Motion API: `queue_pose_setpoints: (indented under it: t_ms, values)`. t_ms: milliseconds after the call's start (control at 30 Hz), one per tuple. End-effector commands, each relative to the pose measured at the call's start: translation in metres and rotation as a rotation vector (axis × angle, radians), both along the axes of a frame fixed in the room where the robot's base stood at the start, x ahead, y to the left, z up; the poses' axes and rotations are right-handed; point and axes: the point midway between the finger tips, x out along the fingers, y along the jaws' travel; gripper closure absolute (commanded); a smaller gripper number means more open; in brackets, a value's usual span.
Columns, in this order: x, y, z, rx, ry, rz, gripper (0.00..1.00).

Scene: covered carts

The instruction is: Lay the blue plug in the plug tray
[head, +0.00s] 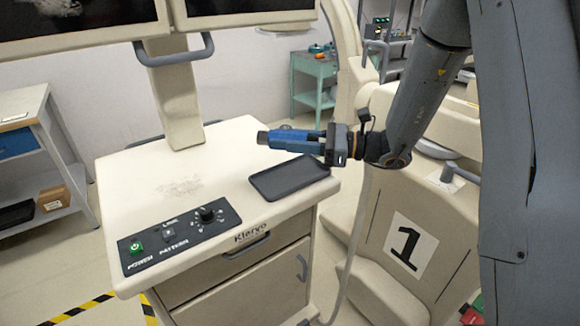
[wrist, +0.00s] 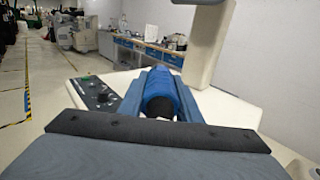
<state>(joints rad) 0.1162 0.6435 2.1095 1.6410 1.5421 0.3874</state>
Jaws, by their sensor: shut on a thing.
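The blue plug (head: 265,138) is held between the fingers of my gripper (head: 291,140), above the right part of the white cart top. In the wrist view the blue plug (wrist: 160,96) lies lengthwise between the two blue fingers of my gripper (wrist: 160,84), its dark end toward the camera. The plug tray (head: 290,178), a flat dark rectangle, lies on the cart top near its right front edge. It looks empty, and the gripper is above and behind it in the head view. The tray is not visible in the wrist view.
The cart top (head: 140,200) carries a black control panel (head: 180,234) with a green button and a knob at its front left. A monitor post (head: 176,95) rises at the back. A beige housing marked 1 (head: 408,243) stands close on the right. The cart's middle is clear.

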Motion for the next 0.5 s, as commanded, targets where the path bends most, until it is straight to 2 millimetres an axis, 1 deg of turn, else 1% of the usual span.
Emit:
queue_pose_setpoints:
  t_ms: [67,133,400,500]
  values:
    - [-0.001,0.001,-0.003,0.0,0.002,0.001,1.0]
    - [-0.001,0.0,-0.011,0.001,0.004,0.001,1.0]
    - [-0.002,0.002,-0.049,0.002,0.004,0.004,1.0]
    - [-0.001,0.002,-0.056,0.001,0.001,0.003,1.0]
